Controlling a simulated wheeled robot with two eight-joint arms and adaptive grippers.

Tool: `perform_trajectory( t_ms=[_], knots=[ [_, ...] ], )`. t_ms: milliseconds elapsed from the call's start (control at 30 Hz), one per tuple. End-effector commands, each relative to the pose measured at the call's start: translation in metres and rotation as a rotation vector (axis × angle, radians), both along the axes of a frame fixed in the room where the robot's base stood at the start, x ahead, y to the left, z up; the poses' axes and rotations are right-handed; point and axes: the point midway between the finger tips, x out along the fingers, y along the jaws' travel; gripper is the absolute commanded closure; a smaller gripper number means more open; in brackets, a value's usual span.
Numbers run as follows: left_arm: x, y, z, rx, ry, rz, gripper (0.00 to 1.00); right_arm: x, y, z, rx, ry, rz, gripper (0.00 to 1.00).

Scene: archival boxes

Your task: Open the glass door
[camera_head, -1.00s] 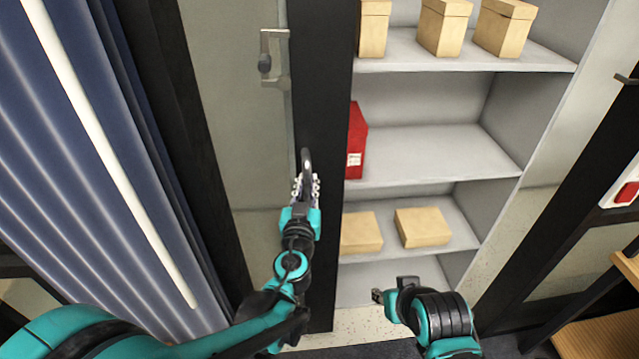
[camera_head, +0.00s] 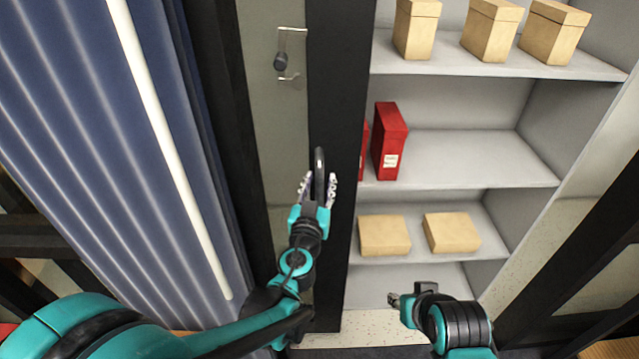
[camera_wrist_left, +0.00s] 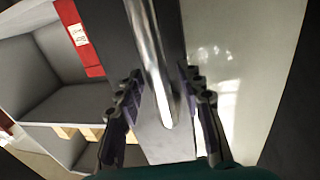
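The glass door (camera_head: 276,150) has a wide dark frame (camera_head: 338,70) and stands open at the left of the shelves. Its long upright metal handle (camera_head: 319,165) sits on the dark frame. My left gripper (camera_head: 318,190) is at the handle's lower part. In the left wrist view the handle (camera_wrist_left: 150,55) runs between the two spread fingers of my left gripper (camera_wrist_left: 163,105), with gaps visible at both sides. My right gripper (camera_head: 393,299) is low in front of the shelves, away from the door; its finger opening is too small to judge.
Shelves (camera_head: 465,158) behind the door hold tan boxes (camera_head: 384,235) and red boxes (camera_head: 390,142). A blue ribbed surface (camera_head: 90,150) lies left of the door. Another dark-framed door (camera_head: 565,270) is at the right.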

Motion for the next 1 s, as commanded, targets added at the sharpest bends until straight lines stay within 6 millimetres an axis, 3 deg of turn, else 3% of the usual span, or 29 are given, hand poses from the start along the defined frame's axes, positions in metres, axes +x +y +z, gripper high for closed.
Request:
perform_trajectory(
  t_ms=[367,800,1000],
  knots=[
    [-0.009,0.001,0.000,-0.001,0.000,-0.001,0.61,0.000,0.000,0.000,0.000,0.000,0.000,0.64],
    [-0.097,0.016,-0.001,0.000,0.000,-0.002,0.61,0.000,0.000,0.000,0.000,0.000,0.000,0.64],
    [-0.116,0.019,0.000,0.000,0.000,-0.001,0.61,0.000,0.000,0.000,0.000,0.000,0.000,0.64]
  ],
)
